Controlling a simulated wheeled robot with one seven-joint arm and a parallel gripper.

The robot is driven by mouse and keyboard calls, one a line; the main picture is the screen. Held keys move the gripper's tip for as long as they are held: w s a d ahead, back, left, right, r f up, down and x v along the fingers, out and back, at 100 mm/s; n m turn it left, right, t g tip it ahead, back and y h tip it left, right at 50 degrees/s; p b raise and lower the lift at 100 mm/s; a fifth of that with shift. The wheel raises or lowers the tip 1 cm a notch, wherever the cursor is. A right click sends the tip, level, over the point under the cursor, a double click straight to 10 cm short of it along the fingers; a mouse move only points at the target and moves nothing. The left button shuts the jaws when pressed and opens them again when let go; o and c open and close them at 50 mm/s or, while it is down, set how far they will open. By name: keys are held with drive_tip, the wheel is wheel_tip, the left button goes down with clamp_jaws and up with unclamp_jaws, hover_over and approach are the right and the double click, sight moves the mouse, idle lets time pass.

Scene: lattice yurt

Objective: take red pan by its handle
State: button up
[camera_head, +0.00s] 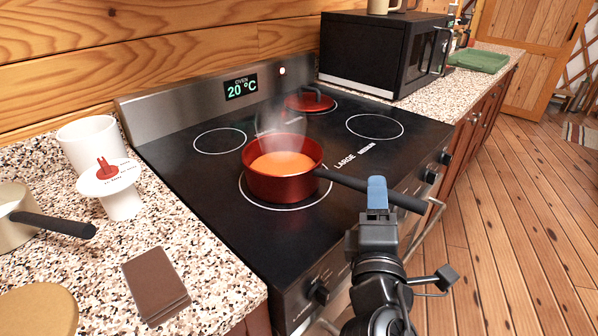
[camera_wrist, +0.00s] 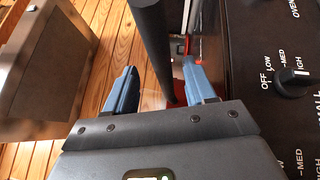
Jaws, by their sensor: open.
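The red pan (camera_head: 270,181) stands on the front burner ring of the black stove, with orange contents and steam above it. Its black handle (camera_head: 345,182) points right and toward me, past the stove's front edge. My gripper (camera_head: 377,186) is at the outer part of the handle, and a blue finger hides a piece of it. In the wrist view my gripper (camera_wrist: 160,88) is open, and the dark handle (camera_wrist: 152,38) runs between the two blue fingers with gaps on both sides. I cannot tell how deep it sits between them.
A red lid (camera_head: 310,101) lies on a rear burner. A black microwave (camera_head: 380,52) stands on the far counter. A beige saucepan (camera_head: 12,203), a white cup (camera_head: 92,142) and a brown block (camera_head: 155,283) are on the left counter. The wooden floor at right is clear.

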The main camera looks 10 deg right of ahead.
drive_tip(key=x, duration=0.2)
drive_tip(key=p+x, duration=0.1)
drive_tip(key=x, duration=0.1)
drive_tip(key=shift+w+d+f, duration=0.15)
drive_tip(key=shift+w+d, duration=0.15)
drive_tip(key=shift+d, duration=0.15)
drive_tip(key=shift+c, duration=0.3)
clamp_jaws()
